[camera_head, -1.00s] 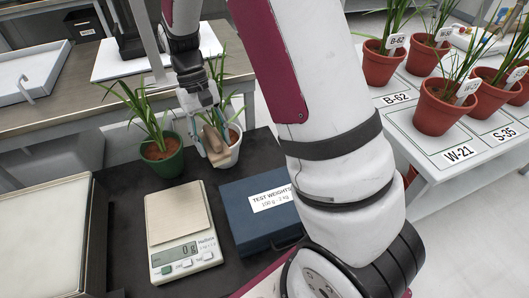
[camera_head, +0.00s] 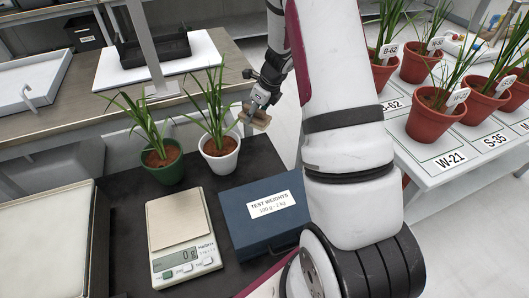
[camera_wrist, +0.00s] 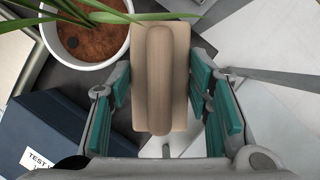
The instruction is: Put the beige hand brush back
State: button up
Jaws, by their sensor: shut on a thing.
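The beige hand brush (camera_wrist: 160,85) is held between the teal pads of my gripper (camera_wrist: 161,100) in the wrist view, its long rounded handle facing the camera. In the head view my gripper (camera_head: 252,108) is shut on the brush (camera_head: 258,119), in the air to the right of the white pot, near the dark bench's far right corner. The brush is clear of the pots. Its bristles are not visible.
A white pot (camera_head: 220,163) and a green pot (camera_head: 164,172) with plants stand on the dark bench. The scale (camera_head: 181,230) reads 0 g beside the blue weights box (camera_head: 268,213). Red pots (camera_head: 436,120) stand on the white table at right.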

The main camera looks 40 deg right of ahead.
jog(key=d+f+m+b, duration=0.1)
jog(key=f+b, duration=0.2)
jog(key=f, duration=0.2)
jog(key=d+f+m+b, duration=0.1)
jog(key=f+b, duration=0.2)
jog(key=f, duration=0.3)
jog(key=d+f+h+b, duration=0.1)
jog(key=f+b, duration=0.3)
jog(key=f, duration=0.1)
jog(key=shift+s+d+f+m, duration=0.2)
jog(key=shift+s+f+m, duration=0.1)
jog(key=shift+s+m, duration=0.1)
jog(key=shift+r, duration=0.1)
jog(key=o, duration=1.2)
